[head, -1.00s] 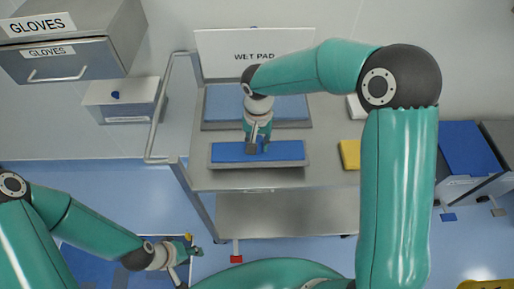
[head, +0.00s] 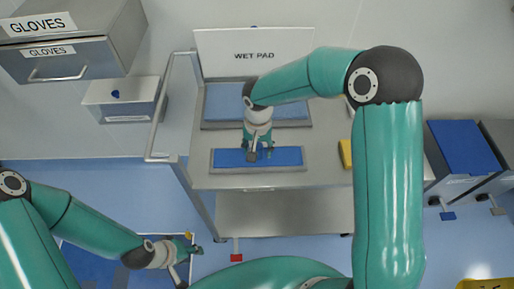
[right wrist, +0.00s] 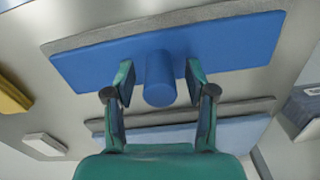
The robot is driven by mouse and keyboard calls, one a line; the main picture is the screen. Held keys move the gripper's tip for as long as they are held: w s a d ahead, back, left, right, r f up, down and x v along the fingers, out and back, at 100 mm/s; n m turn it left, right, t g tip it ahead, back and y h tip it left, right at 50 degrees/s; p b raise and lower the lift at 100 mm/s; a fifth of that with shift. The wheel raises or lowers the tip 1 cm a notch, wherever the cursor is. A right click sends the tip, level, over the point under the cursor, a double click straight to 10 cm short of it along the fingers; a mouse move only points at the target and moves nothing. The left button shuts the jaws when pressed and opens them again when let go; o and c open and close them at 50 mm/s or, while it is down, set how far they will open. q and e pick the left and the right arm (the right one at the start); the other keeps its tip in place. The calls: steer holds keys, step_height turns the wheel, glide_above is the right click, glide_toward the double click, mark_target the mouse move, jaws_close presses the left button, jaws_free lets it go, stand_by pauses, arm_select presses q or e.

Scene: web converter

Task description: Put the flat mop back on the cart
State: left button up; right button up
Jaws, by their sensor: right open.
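The flat mop (head: 285,156), a blue pad with a grey edge and a short blue cylindrical handle, lies at the front edge of the cart's top (head: 330,178). The right wrist view shows its blue face (right wrist: 225,45) and the handle (right wrist: 160,78). My right gripper (head: 259,154) is open over the mop, with one finger on each side of the handle and a gap to each. It also shows in the right wrist view (right wrist: 158,85). My left gripper (head: 187,262) is low at the left, away from the cart, with its fingers apart and nothing visible between them.
A wet pad tray (head: 225,103) with a blue pad and a white sign (head: 255,45) stands behind the mop. A yellow item (head: 346,154) lies to its right. The cart's push rail (head: 165,105) and a gloves cabinet (head: 60,65) are at left. Blue-lidded bins (head: 465,147) stand at right.

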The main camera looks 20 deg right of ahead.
step_height(320, 180, up, 12)
steer(key=b, duration=0.1)
stand_by(0.5)
stand_by(0.4)
